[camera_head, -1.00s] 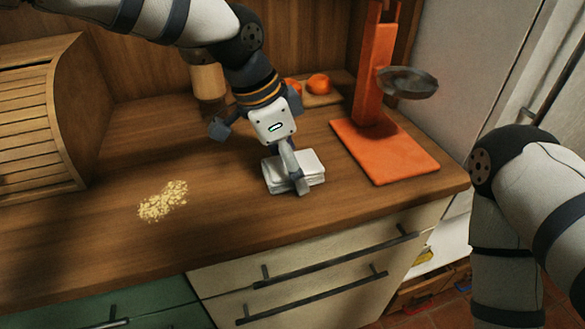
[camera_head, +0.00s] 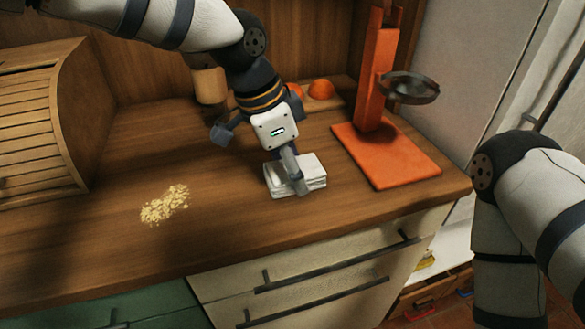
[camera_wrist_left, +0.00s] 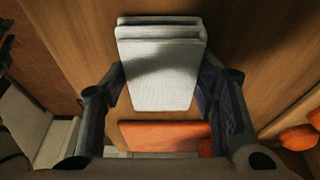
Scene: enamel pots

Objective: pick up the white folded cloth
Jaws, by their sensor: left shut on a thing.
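The white folded cloth (camera_head: 314,172) lies on the wooden counter, in the middle of the head view. In the left wrist view the cloth (camera_wrist_left: 160,62) shows as a stack of folded layers between the two fingers. My left gripper (camera_head: 289,172) reaches down over it and is shut on it, with one finger at the near side. The far finger is hidden in the head view. I cannot tell any gap between the cloth and the counter. My right arm shows at the right edge, but its gripper is out of view.
An orange stand (camera_head: 385,160) with a dark round pan (camera_head: 411,88) is to the right. Yellow crumbs (camera_head: 165,205) lie at the left, by a wooden bread box (camera_head: 75,120). Orange fruits (camera_head: 320,88) and a wooden jar (camera_head: 210,86) stand behind.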

